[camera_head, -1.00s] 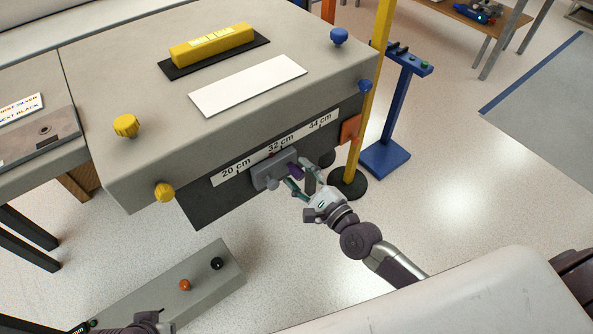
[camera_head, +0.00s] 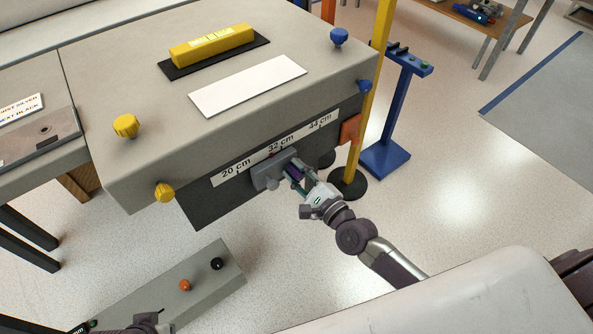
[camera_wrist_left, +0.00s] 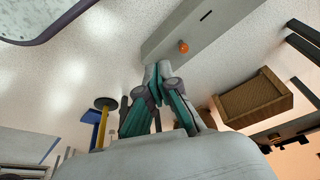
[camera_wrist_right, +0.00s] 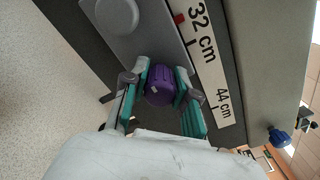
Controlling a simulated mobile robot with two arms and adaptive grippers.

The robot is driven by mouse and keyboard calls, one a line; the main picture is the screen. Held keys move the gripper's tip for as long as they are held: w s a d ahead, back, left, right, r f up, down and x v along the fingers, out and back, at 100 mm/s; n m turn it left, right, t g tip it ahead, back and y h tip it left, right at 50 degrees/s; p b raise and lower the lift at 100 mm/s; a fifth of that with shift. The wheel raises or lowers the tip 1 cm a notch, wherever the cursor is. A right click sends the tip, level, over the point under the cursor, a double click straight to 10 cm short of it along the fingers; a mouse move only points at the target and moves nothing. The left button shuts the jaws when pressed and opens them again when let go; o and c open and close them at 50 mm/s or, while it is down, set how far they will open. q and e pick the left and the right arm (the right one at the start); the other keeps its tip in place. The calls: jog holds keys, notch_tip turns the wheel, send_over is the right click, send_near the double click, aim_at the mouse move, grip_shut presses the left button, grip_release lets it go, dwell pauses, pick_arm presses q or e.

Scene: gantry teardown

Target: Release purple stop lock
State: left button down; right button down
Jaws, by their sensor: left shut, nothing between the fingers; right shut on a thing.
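The purple stop lock (camera_wrist_right: 160,88) is a round purple knob on the grey sliding stop block (camera_head: 268,173), below the scale strip near the 32 cm mark. In the head view the purple lock (camera_head: 294,173) is partly hidden by my right gripper (camera_head: 298,177). In the right wrist view my right gripper (camera_wrist_right: 161,90) has its teal-lined fingers on either side of the knob, shut on it. My left gripper (camera_wrist_left: 158,75) is shut and empty, over the floor in its wrist view. In the head view only part of the left arm shows at the bottom left.
The scale strip (camera_head: 237,167) runs along the bench front. Yellow knobs (camera_head: 126,126) and blue knobs (camera_head: 339,37) sit at the bench corners. A yellow post (camera_head: 372,90) stands right of the bench. A grey box (camera_head: 203,277) with an orange and a black knob stands below left.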

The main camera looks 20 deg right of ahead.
jog(key=shift+n, duration=0.3)
jog(key=n+p, duration=0.3)
jog(key=n, duration=0.5)
jog(key=n+p, duration=0.3)
jog(key=n, duration=0.4)
jog(key=shift+n+p, duration=0.35)
jog(key=shift+n, duration=0.05)
pick_arm(q)
jog(key=s+f, duration=0.3)
jog(key=f, duration=0.8)
jog(key=s+f+g, duration=0.1)
jog(key=s+f, duration=0.2)
jog(key=f, duration=0.9)
jog(key=shift+a+p, duration=0.3)
pick_arm(e)
jog(key=shift+n, duration=0.9)
pick_arm(q)
jog(key=shift+s+f+g, duration=0.1)
jog(key=shift+g, duration=0.2)
pick_arm(e)
jog(key=shift+f, duration=0.1)
jog(key=c, duration=0.9)
grip_release()
